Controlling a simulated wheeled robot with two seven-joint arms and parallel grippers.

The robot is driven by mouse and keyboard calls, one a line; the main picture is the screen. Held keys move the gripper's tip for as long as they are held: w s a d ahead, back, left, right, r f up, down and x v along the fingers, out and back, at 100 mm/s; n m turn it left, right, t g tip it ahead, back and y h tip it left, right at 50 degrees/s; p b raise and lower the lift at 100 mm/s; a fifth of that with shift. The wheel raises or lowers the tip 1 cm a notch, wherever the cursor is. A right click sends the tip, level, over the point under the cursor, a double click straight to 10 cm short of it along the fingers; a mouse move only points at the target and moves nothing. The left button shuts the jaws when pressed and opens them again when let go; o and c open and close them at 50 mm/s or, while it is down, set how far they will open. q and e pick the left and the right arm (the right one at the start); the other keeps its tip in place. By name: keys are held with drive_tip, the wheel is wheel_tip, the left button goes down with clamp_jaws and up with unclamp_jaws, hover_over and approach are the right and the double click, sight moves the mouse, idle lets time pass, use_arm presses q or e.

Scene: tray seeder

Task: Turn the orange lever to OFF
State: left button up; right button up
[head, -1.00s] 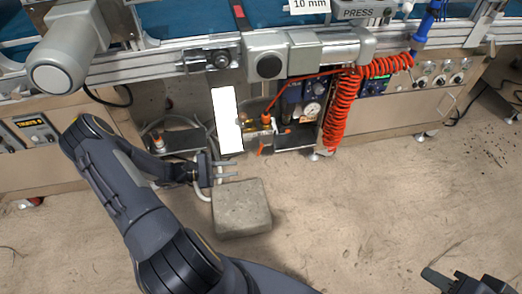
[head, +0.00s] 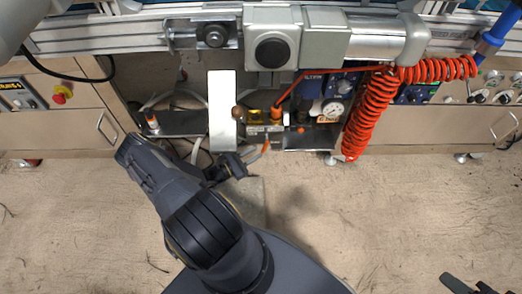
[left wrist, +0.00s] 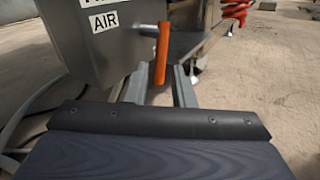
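The orange lever (head: 266,146) hangs below the small brass-coloured valve fittings (head: 262,116) under the machine, just right of a white panel (head: 222,110). In the left wrist view the orange lever (left wrist: 161,52) stands nearly upright beside a grey box labelled AIR (left wrist: 96,40). My left gripper (head: 243,163) is just below and left of the lever in the head view. In the left wrist view its two fingers (left wrist: 160,72) are apart, with the lever's lower end between them; contact cannot be told. My right gripper (head: 468,285) shows only partly at the bottom right corner.
A stone block (head: 253,195) lies on the floor, mostly hidden behind my left arm. A red coiled hose (head: 370,112) hangs right of the lever, near a pressure gauge (head: 332,109). The machine's rail (head: 100,38) runs above. The floor to the right is clear.

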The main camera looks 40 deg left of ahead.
sight(264, 150)
use_arm(q)
drive_tip(key=shift+x, duration=1.5)
clamp_jaws()
drive_tip(key=shift+f+b, duration=0.2)
drive_tip(key=shift+b, duration=0.4)
drive_tip(key=t+b, duration=0.1)
drive_tip(key=b, duration=0.1)
drive_tip(key=f+n+t+b, duration=0.1)
drive_tip(key=b, duration=0.1)
drive_tip(key=shift+w+d, duration=0.25)
drive_tip(key=shift+d, duration=0.05)
drive_tip(key=shift+d+r+n+t+b, duration=0.1)
drive_tip(key=shift+r+n+t+b, duration=0.2)
drive_tip(key=shift+n, duration=0.1)
unclamp_jaws()
